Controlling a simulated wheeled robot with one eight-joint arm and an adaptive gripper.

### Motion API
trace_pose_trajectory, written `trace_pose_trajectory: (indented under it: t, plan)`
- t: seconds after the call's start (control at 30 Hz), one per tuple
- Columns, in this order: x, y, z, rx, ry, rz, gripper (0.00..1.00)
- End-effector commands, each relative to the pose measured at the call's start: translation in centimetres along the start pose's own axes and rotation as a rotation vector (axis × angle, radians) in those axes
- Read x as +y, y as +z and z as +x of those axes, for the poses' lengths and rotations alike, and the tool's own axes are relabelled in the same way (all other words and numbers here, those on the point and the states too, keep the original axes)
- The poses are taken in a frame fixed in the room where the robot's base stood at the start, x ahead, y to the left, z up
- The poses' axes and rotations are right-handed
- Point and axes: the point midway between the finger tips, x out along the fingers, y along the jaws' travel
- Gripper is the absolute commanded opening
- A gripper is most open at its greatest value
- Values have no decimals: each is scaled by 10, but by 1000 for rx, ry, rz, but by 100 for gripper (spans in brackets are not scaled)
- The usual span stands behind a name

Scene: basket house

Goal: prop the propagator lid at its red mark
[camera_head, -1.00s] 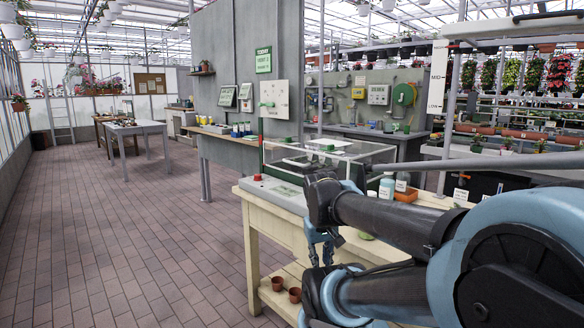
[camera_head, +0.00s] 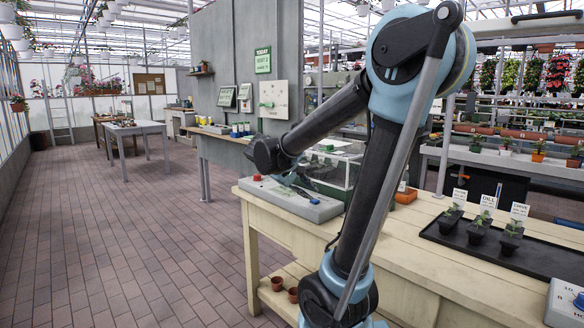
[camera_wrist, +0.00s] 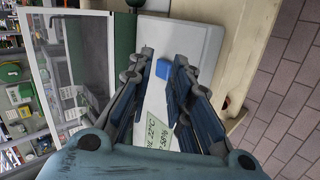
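The propagator is a clear-walled box on a light grey base (camera_head: 322,212) at the bench's far left end. Its clear lid (camera_wrist: 72,60) has a white frame and fills the left of the wrist view; it looks down, though my arm hides part of it in the head view. The base has a blue block (camera_wrist: 173,71) and a green readout (camera_wrist: 165,128). A red knob (camera_head: 257,177) sits at its left corner. My gripper (camera_wrist: 163,57) is open and empty above the base, its fingers either side of the blue block in that view. I cannot make out the lid's red mark.
The wooden bench (camera_head: 420,235) is bare in the middle. A black tray (camera_head: 475,243) with labelled seedlings is at right. Two small brown pots (camera_head: 278,284) sit on the lower shelf. Tiled floor is open at left.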

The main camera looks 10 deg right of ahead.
Motion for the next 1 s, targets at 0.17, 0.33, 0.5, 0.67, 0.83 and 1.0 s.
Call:
trace_pose_trajectory:
  t: [0.17, 0.33, 0.5, 0.67, 0.83, 1.0]
  plan:
    - [9, -52, -20, 28, 130, -42, 19]
    - [12, -99, -43, 58, 257, -69, 19]
    - [8, -142, -69, 91, 379, -85, 19]
    - [0, -171, -90, 115, 467, -91, 19]
    - [-5, -186, -102, 131, 516, -92, 19]
    - [-3, -190, -99, 132, 528, -91, 19]
